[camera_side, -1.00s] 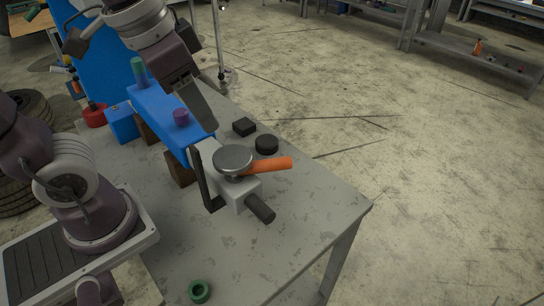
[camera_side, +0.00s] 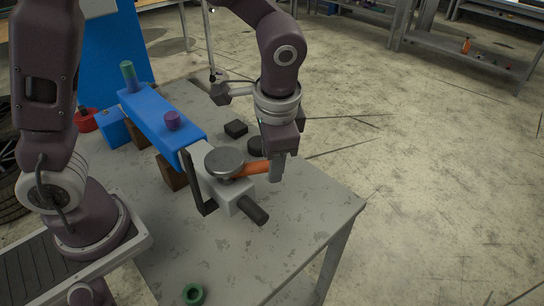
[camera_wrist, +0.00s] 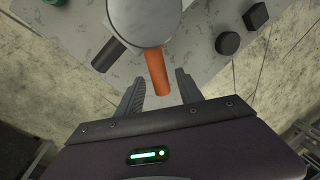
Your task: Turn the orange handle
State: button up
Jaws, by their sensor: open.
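The orange handle (camera_side: 256,168) sticks out to the right from under a round grey metal disc (camera_side: 224,163) on a light grey block at the near end of the blue engine body (camera_side: 165,117). My gripper (camera_side: 277,172) points down at the handle's outer end. In the wrist view, the orange handle (camera_wrist: 157,72) extends down between the two fingertips of my gripper (camera_wrist: 160,85). The fingers are open, one on each side of the handle's end, with gaps visible.
A black cylinder (camera_side: 253,210) juts from the block toward the front right. A black square piece (camera_side: 236,128) and a black round piece (camera_side: 256,146) lie behind the handle. A green ring (camera_side: 194,294) lies near the front. The table's right front is clear.

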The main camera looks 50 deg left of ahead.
grip_shut()
dwell(1.4)
